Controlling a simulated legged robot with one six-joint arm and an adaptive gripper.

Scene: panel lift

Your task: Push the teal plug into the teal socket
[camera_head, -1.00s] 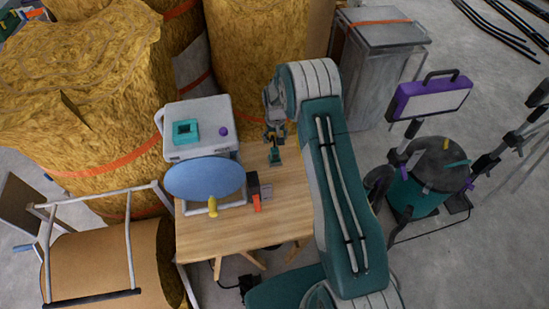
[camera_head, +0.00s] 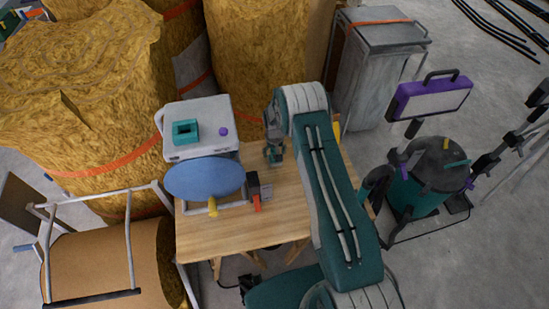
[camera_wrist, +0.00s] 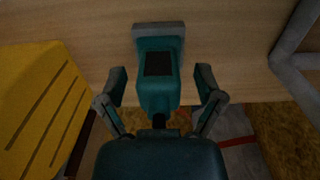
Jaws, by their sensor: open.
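The teal plug (camera_wrist: 156,88) is a blocky teal body with a dark rectangle on top and a grey end. In the wrist view it lies between my gripper's two fingers, with a visible gap on each side. My gripper (camera_wrist: 162,84) is open around it, not closed on it. In the head view my gripper (camera_head: 274,152) is low over the table's back right part and largely hides the plug. The teal socket (camera_head: 175,133) is a square teal frame with a dark opening, on top of the pale box to the left of my gripper.
The wooden table (camera_head: 225,228) also holds a blue oval disc (camera_head: 205,177) and a black-and-red clamp-like part (camera_head: 254,190). The pale box (camera_head: 200,152) carries a purple knob (camera_head: 224,132). Straw bales (camera_head: 258,60) stand close behind. The table's front is clear.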

